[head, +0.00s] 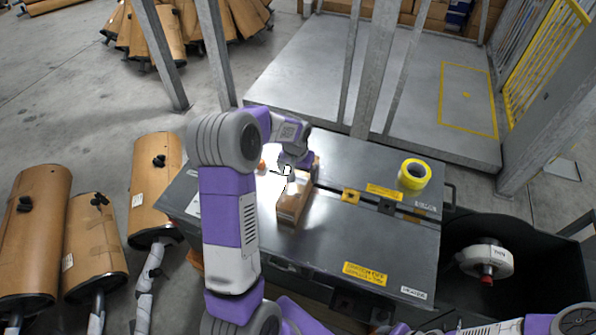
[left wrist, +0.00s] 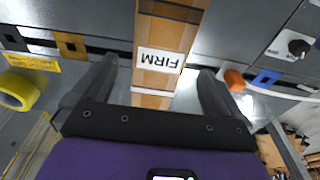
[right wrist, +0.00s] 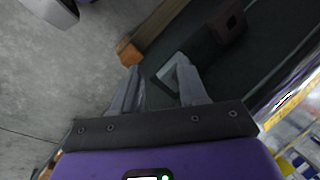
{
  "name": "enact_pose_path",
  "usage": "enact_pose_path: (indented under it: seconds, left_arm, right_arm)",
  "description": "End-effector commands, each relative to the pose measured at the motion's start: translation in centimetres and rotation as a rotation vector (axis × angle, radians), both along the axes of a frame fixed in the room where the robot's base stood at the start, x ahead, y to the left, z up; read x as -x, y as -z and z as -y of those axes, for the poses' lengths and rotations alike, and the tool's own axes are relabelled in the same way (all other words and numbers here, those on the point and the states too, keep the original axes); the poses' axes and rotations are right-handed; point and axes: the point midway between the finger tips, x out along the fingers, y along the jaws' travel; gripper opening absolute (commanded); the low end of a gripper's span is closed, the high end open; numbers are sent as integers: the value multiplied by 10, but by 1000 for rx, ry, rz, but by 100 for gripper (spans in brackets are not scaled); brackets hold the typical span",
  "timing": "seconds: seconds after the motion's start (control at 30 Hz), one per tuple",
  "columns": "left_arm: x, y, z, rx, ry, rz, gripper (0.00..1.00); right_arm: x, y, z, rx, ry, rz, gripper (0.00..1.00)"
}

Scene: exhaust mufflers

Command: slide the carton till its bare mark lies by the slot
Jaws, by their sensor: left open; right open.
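A long brown carton (head: 291,212) lies on the grey chest lid (head: 375,240), across the seam between the two lid halves. My left gripper (head: 291,174) is open over the carton's far part. In the left wrist view the carton (left wrist: 168,28) passes between the spread fingers (left wrist: 158,82), with a gap on both sides. A white label reading FIRM (left wrist: 160,60) is on its top. I cannot tell which patch is the bare mark. My right gripper (right wrist: 157,88) is open and empty.
A yellow tape roll (head: 414,174) stands on the lid's right part. An orange piece (left wrist: 235,80) lies left of the carton in the head view. A black bin (head: 535,255) holding a white round part (head: 486,260) is at right. Wrapped mufflers (head: 95,235) stand at left.

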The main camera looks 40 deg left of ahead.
Motion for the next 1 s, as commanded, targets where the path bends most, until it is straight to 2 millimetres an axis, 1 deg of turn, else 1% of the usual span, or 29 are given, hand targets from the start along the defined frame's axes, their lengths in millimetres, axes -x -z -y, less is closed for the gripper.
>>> enact_pose_path:
  seconds: [0.03,0.2,0.4,0.6,0.87,1.0]
  left_arm:
    - [0,8,0,1,0,-2,100]
    - [-3,34,-1,1,-1,-3,100]
    - [-6,60,-2,1,1,-3,100]
    - [-8,70,-3,0,-1,-1,100]
    - [-8,70,-3,0,0,0,100]
    - [-8,70,-3,0,0,-1,79]
  right_arm:
    - [0,3,0,0,0,0,43]
    - [0,11,0,0,0,0,43]
    - [0,18,0,0,0,0,43]
    - [0,20,0,0,0,0,43]
    - [0,19,0,0,0,0,43]
    - [0,19,0,0,0,0,43]
